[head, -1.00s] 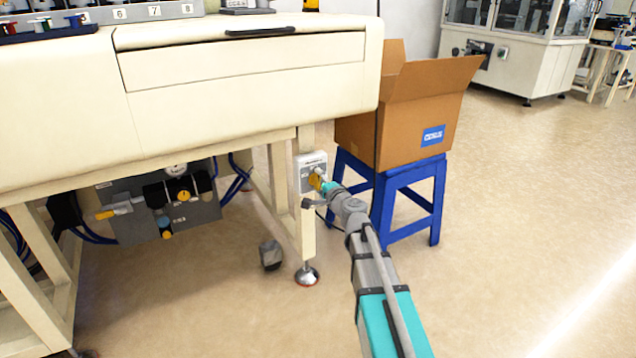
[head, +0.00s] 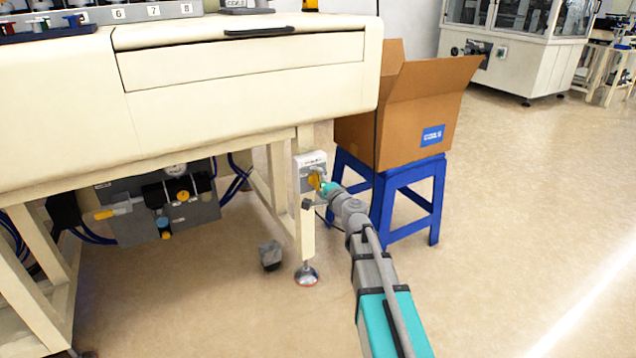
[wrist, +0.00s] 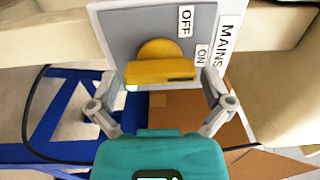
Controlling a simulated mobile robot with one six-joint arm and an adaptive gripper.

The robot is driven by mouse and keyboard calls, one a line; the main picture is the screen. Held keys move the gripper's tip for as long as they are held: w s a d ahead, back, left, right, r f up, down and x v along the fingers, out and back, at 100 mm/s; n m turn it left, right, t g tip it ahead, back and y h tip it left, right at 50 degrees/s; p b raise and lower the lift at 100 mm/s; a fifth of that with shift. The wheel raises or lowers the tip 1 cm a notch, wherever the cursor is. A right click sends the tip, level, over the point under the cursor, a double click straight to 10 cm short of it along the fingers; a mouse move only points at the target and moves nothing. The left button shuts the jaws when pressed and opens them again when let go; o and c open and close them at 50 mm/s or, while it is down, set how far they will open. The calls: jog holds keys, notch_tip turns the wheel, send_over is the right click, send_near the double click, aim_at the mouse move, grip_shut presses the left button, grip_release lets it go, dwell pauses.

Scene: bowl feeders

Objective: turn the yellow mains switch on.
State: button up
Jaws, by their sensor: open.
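The yellow mains switch (wrist: 158,72) is a round knob with a bar handle on a grey plate (wrist: 120,28) in the wrist view. Its bar lies across the picture, and the end with a dark mark is at the right, nearer the ON label (wrist: 202,55) than the OFF label (wrist: 185,20). My gripper (wrist: 160,82) is open, with one finger beyond each end of the bar. Whether a finger touches it I cannot tell. In the head view the switch (head: 315,181) is on the bench leg, partly hidden by my gripper (head: 322,187).
A cardboard box (head: 400,110) stands on a blue stool (head: 410,195) just right of my gripper. The cream bench (head: 240,100) overhangs the switch. A grey pneumatic panel (head: 120,195) hangs beneath the bench. The floor at right is clear.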

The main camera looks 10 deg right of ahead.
jog(key=v, duration=1.1)
jog(key=shift+s, duration=0.25)
jog(key=s+a+n+g+y+p, duration=0.2)
jog(key=s+a+n+g+p, duration=0.6)
jog(key=a+n+g+p, duration=0.25)
jog(key=s+d+r+n+g+h+p, duration=0.2)
jog(key=s+d+n+g+h+p, duration=0.2)
jog(key=s+d+g+h+p, duration=0.5)
notch_tip(320, 180, up, 37)
jog(key=s+a+t+y+p, duration=0.1)
jog(key=a+t+p, duration=0.1)
jog(key=p, duration=3.6)
jog(key=shift+s+a+r+p, duration=0.2)
jog(key=shift+a+r+p, duration=0.05)
jog(key=shift+p, duration=0.05)
